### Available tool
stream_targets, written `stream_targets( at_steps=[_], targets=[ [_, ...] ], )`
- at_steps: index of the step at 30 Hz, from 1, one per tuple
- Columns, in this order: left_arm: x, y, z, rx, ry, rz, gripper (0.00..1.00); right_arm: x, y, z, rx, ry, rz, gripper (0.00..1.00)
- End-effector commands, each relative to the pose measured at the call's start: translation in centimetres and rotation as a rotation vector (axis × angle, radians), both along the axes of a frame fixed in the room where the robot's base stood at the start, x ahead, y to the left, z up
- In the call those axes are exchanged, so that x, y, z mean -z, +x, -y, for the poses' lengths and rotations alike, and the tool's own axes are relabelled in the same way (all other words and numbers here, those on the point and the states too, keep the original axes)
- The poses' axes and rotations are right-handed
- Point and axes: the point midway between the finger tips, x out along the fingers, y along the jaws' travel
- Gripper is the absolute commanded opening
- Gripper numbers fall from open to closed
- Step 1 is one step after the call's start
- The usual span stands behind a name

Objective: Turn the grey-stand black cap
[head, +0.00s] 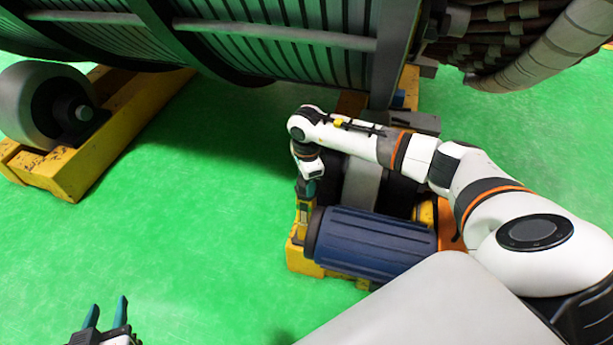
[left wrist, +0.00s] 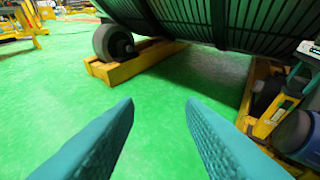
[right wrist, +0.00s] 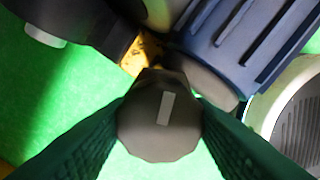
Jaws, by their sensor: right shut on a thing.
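The black cap (right wrist: 160,135) fills the middle of the right wrist view, a dark faceted knob with a pale grey rectangular mark on its face. My right gripper (head: 306,188) is shut on it, with one teal finger on each side. In the head view the gripper points down beside the end of the blue ribbed motor (head: 370,242), and I cannot make out the cap there. My left gripper (head: 106,314) is open and empty over the green floor; its spread fingers also show in the left wrist view (left wrist: 160,108).
A large ribbed stator drum (head: 270,45) spans the top of the head view. A yellow support with a grey roller (head: 30,100) stands at the left. The blue motor sits on a yellow base (head: 300,262). The green floor (head: 170,220) is clear at left and centre.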

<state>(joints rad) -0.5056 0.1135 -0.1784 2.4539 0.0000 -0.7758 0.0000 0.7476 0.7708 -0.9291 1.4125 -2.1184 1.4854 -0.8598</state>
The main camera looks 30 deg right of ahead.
Motion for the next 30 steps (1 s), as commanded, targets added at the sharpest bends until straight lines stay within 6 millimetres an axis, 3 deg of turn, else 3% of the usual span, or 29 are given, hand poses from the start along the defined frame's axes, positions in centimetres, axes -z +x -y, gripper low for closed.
stream_targets(
  at_steps=[15, 25, 30],
  targets=[
    [5.8, -7.8, -3.1, -0.041, 0.127, -0.569, 0.36, -0.3, 0.0, 0.1, 0.476, -0.001, 0.001, 0.23],
    [7.0, -12.8, -4.6, -0.061, 0.180, -0.835, 0.36, -0.2, 0.0, 0.1, 0.678, -0.001, 0.001, 0.23],
    [6.8, -12.8, -4.6, -0.061, 0.180, -0.835, 0.36, -0.1, 0.0, 0.1, 0.732, -0.001, 0.001, 0.23]
  ],
)
